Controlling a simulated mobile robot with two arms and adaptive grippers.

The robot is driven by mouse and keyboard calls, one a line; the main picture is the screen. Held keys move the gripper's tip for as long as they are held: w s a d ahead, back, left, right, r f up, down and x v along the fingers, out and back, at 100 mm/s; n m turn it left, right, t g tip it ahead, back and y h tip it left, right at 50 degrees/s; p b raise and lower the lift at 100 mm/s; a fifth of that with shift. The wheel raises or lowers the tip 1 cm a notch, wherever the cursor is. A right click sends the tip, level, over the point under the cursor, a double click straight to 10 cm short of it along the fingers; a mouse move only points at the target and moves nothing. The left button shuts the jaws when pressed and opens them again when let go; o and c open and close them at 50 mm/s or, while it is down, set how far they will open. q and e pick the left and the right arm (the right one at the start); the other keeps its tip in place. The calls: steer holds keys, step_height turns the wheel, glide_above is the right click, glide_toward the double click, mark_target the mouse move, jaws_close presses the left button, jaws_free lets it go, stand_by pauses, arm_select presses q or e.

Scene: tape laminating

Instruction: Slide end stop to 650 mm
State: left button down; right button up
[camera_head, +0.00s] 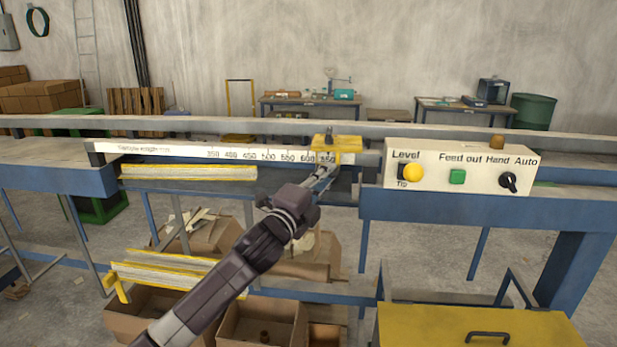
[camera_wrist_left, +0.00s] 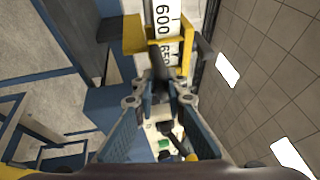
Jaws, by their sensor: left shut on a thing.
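The yellow end stop (camera_head: 337,143) sits on the white measuring scale (camera_head: 190,150), near its right end. The 600 mark shows just left of the stop and the 650 mark shows at its lower part. In the left wrist view the yellow frame of the end stop (camera_wrist_left: 131,33) lies around the scale (camera_wrist_left: 163,20), with 600 clear and 650 partly covered. My left gripper (camera_head: 324,172) is at the front of the stop, shut on it; its fingers also show in the left wrist view (camera_wrist_left: 160,90). The exact gripped part is dark and partly hidden.
A white control panel (camera_head: 458,170) with a yellow knob, a green button and a black selector stands right of the scale. Yellow-edged strips (camera_head: 188,172) lie below the scale. Cardboard boxes (camera_head: 265,325) and a yellow lid (camera_head: 475,330) are lower down in front.

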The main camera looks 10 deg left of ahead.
arm_select(q)
steer(key=shift+s+d+r, duration=0.1)
steer(key=shift+d+r, duration=0.05)
steer(key=shift+r, duration=0.3)
steer(key=c, duration=2.1)
jaws_free()
steer(key=shift+o, duration=0.4)
steer(key=shift+d+f, duration=0.2)
steer(key=shift+d, duration=0.05)
steer(key=shift+a, duration=0.1)
steer(key=shift+a+f, duration=0.1)
steer(key=v, duration=1.1)
steer(key=shift+s, duration=0.4)
steer(key=shift+w+f, duration=0.1)
